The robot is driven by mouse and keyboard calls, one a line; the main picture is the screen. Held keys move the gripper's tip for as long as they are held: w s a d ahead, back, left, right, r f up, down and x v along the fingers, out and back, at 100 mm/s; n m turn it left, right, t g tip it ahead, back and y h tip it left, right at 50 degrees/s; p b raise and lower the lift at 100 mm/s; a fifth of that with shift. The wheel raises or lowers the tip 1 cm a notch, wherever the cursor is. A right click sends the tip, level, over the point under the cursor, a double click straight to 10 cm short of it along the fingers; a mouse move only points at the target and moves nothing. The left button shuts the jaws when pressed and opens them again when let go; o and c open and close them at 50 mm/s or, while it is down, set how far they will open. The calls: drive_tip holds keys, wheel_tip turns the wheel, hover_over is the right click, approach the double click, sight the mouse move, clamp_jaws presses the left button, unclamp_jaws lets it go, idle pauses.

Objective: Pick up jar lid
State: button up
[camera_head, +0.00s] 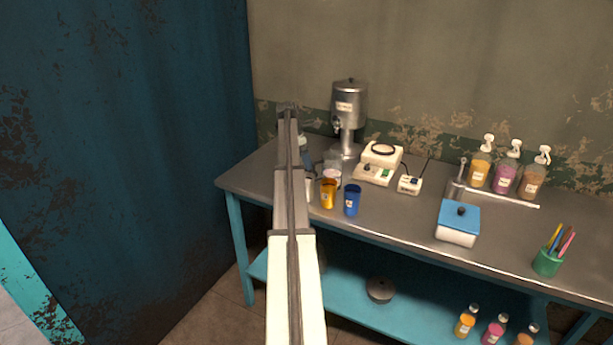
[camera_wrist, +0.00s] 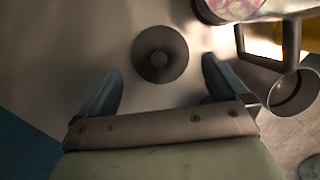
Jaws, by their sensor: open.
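In the wrist view a dark round lid with a small central knob (camera_wrist: 160,42) lies flat on the table top. It looks like the jar lid. My gripper (camera_wrist: 161,66) is open and empty, with one finger on either side of the lid's near edge. The fingers appear apart from the lid; their height above it is hard to tell. In the head view my arm hides the lid and most of the gripper; a bluish part of the gripper (camera_head: 308,160) shows beside the arm. A clear jar with pink contents (camera_head: 332,172) stands to the right.
The pink-filled jar (camera_wrist: 238,8) and a handled cup (camera_wrist: 294,95) are close on the right in the wrist view. Orange (camera_head: 328,194) and blue (camera_head: 352,200) cups stand near the table's front edge (camera_head: 400,237). A metal dispenser (camera_head: 349,105) is behind.

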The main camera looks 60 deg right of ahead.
drive_tip(key=shift+w+x, duration=0.15)
drive_tip(key=shift+x, duration=1.45)
drive_tip(key=shift+w+x, duration=0.1)
drive_tip(key=shift+x, duration=1.45)
drive_tip(key=shift+a, duration=0.1)
drive_tip(key=c, duration=0.6)
